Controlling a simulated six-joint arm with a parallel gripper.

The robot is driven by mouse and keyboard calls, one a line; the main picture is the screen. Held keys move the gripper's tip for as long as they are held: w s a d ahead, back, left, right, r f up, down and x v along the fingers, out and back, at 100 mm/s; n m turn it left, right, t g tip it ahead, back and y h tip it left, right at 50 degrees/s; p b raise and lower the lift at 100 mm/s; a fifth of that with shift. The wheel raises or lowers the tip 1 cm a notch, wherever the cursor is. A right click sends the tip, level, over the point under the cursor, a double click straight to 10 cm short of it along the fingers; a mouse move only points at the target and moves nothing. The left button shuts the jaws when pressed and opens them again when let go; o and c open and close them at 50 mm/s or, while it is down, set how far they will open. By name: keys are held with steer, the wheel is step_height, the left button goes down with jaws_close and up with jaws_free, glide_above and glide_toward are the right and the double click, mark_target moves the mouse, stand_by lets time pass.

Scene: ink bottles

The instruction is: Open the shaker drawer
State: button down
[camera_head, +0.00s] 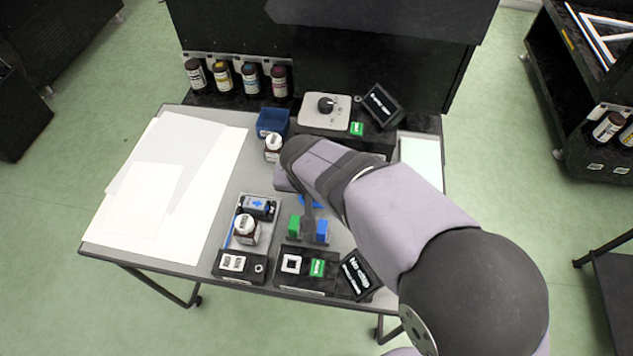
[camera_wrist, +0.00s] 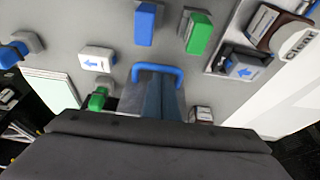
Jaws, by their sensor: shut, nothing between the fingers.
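A blue U-shaped handle (camera_wrist: 158,70) shows in the wrist view right by the fingertips of my gripper (camera_wrist: 158,90). In the head view a bit of this blue (camera_head: 311,203) shows beside my gripper (camera_head: 307,225), under my arm. The fingers are shut and empty, pointing down. I cannot tell whether they touch the handle or sit just inside its loop. The drawer front behind the handle is mostly hidden by my arm and gripper. A device with a black knob (camera_head: 326,104) on a pale top stands behind, next to a tilted display (camera_head: 382,106).
A green block (camera_head: 294,226) and a blue block (camera_head: 322,232) stand close in front of the handle. A tray with a bottle (camera_head: 246,228) is to the left. A blue bin (camera_head: 272,122) and another bottle (camera_head: 273,148) are behind. White sheets (camera_head: 150,190) cover the table's left side.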

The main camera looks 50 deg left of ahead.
steer(key=shift+d, duration=0.1)
stand_by(0.3)
steer(key=shift+s+d+r+p, duration=0.1)
steer(key=shift+s+r+p, duration=0.05)
steer(key=shift+r+p, duration=0.45)
steer(key=p+v, duration=0.4)
steer(key=v, duration=0.4)
steer(key=shift+d+r, duration=0.2)
steer(key=shift+r, duration=0.15)
steer(key=shift+s+r+p, duration=0.1)
steer(key=shift+p, duration=0.2)
step_height(320, 180, up, 7)
steer(key=p, duration=0.5)
